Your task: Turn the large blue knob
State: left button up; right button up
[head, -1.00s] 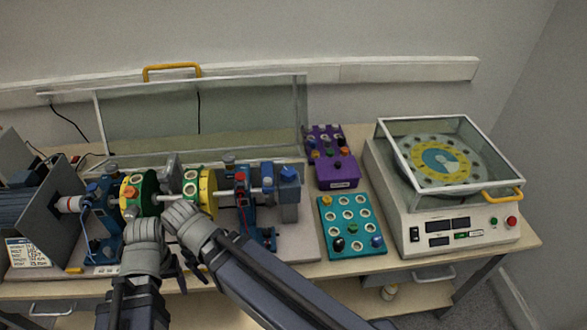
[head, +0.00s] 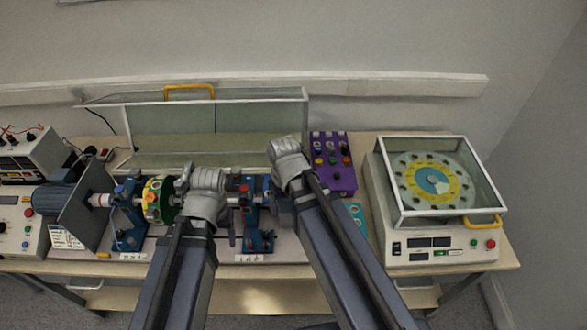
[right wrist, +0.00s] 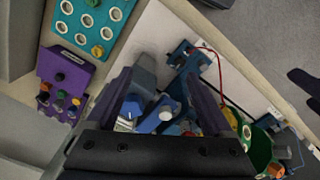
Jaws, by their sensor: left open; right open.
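My right gripper (head: 284,152) is over the right end of the shaft rig, beside the purple box, and hides that end in the head view. In the right wrist view its open jaws (right wrist: 172,82) frame a faceted blue knob (right wrist: 132,107), near the left finger, and a blue part with a pale round end (right wrist: 166,114). The blue knob looks like the large one; contact with the finger cannot be told. My left gripper (head: 205,182) is open over the middle of the rig, just right of the green and yellow disc (head: 155,200), its fingertips partly hidden.
The purple box with small knobs (head: 342,178) stands right of my right gripper. My right arm partly covers the teal tray (head: 355,212). A white machine with a glass cover (head: 437,243) stands at the right. A clear guard with a yellow handle (head: 190,90) rises behind the rig.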

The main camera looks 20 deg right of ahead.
jog(key=w+r+n+p, duration=0.1)
jog(key=w+n, duration=0.1)
jog(key=n, duration=0.3)
jog(key=w+d+r+n+p, duration=0.1)
jog(key=w+r+n, duration=0.1)
jog(key=n, duration=0.3)
jog(key=w+d+r+n+p, duration=0.1)
jog(key=w+r+n, duration=0.1)
jog(key=n, duration=0.4)
jog(key=shift+w+d+r, duration=0.15)
jog(key=shift+w+d, duration=0.1)
jog(key=shift+w, duration=0.45)
jog(key=n, duration=0.2)
jog(key=w+n, duration=0.1)
jog(key=n, duration=0.1)
jog(key=shift+w+n, duration=0.15)
jog(key=shift+n, duration=0.25)
pick_arm(q)
notch_tip(320, 180, up, 5)
jog(key=shift+r, duration=0.15)
notch_tip(320, 180, down, 8)
jog(key=b, duration=0.7)
jog(key=shift+b, duration=0.35)
pick_arm(e)
notch_tip(320, 180, down, 8)
jog(key=shift+r, duration=0.1)
pick_arm(q)
jog(key=shift+r, duration=0.15)
